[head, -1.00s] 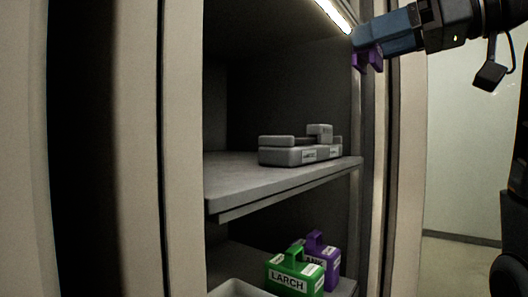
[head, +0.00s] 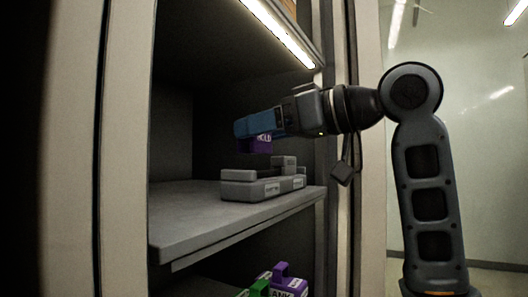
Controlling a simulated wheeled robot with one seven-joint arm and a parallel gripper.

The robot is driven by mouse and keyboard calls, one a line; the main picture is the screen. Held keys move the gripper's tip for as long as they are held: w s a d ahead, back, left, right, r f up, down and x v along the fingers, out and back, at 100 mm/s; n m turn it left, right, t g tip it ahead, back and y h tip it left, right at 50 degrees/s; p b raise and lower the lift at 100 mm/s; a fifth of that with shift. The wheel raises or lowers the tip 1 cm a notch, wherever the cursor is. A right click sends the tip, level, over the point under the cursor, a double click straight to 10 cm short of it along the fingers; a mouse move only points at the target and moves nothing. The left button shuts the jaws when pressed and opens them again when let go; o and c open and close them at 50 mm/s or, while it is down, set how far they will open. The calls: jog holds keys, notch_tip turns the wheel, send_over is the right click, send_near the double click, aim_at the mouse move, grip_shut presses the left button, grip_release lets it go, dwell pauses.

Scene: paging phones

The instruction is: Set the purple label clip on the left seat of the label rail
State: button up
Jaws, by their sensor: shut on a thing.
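My gripper (head: 242,130) has blue fingers and is shut on the purple label clip (head: 261,145). A raised grey block (head: 283,162) stands toward the rail's right end. The seats are too small and dark to make out clearly.
The shelf (head: 185,225) has bare room left of and in front of the rail. A lit strip (head: 280,35) runs under the shelf above. A cabinet post (head: 367,200) stands to the right. Below are another purple clip (head: 284,270) and a green clip (head: 257,290), both partly cut off.

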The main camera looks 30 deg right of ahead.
aim_at(264, 179)
jog(key=shift+f, duration=1.9)
jog(key=shift+f, duration=0.1)
jog(key=o, duration=1)
jog(key=shift+s+d, duration=0.1)
jog(key=shift+s, duration=0.05)
jog(key=v, duration=1.1)
jog(key=shift+s+d+b, duration=0.15)
jog(key=shift+s+b, duration=0.15)
jog(key=shift+b, duration=0.1)
